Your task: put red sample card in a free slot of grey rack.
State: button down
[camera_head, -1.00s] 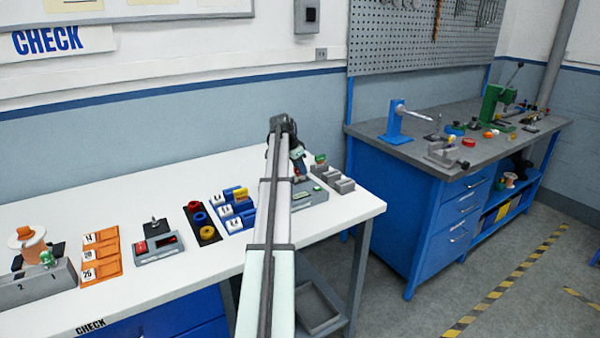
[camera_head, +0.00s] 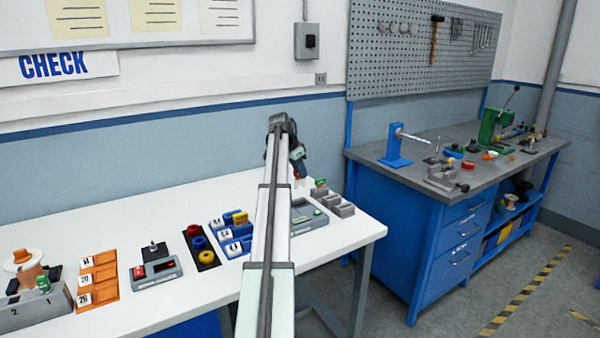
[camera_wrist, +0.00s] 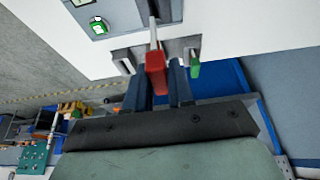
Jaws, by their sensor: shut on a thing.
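My gripper (camera_wrist: 160,88) is shut on the red sample card (camera_wrist: 155,72), which stands up between the dark fingers with a pale end pointing away. In the head view my gripper (camera_head: 299,178) hangs left of the grey rack (camera_head: 333,199), with a small red and white bit at its tip. The rack is a row of grey slotted blocks. A green card (camera_head: 320,184) sits in its far slot; the nearer slots look empty. In the wrist view the rack (camera_wrist: 122,57) lies beyond the red card, which hides its middle. The green card (camera_wrist: 195,64) is on the right.
A grey device with a green display (camera_head: 308,214) lies left of the rack, partly behind my arm. The table's right edge is close to the rack.

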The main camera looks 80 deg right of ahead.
jog(key=shift+r, duration=0.15)
jog(key=shift+r, duration=2.4)
jog(key=shift+w, duration=0.1)
jog(key=w+a+f+n+t, duration=0.1)
jog(key=w+a+n, duration=0.2)
jog(key=w+a, duration=0.8)
jog(key=w+a+f+n+t+h, duration=0.1)
jog(key=w+a+n, duration=0.2)
jog(key=w+a, duration=0.75)
jog(key=w+a+f+n+t, duration=0.15)
jog(key=w+a, duration=0.45)
jog(key=w, duration=1)
jog(key=w+a+f+n+t, duration=0.1)
jog(key=w+a+n, duration=0.1)
jog(key=w+a, duration=0.5)
jog(key=w+a+n, duration=0.2)
jog(key=a, duration=0.8)
jog(key=w+a+f+n+t, duration=0.1)
jog(key=w+a+n, duration=0.3)
jog(key=a, duration=0.5)
jog(key=s+a+f+n+t+y, duration=0.1)
jog(key=a+n, duration=0.3)
jog(key=a, duration=1.4)
jog(key=s+a+f+n+t+y, duration=0.1)
jog(key=s+a+f+n, duration=0.1)
jog(key=a, duration=1.6)
jog(key=shift+s+a+f+n+y, duration=0.2)
jog(key=shift+s+f+n+y, duration=0.25)
jog(key=shift+n, duration=0.6)
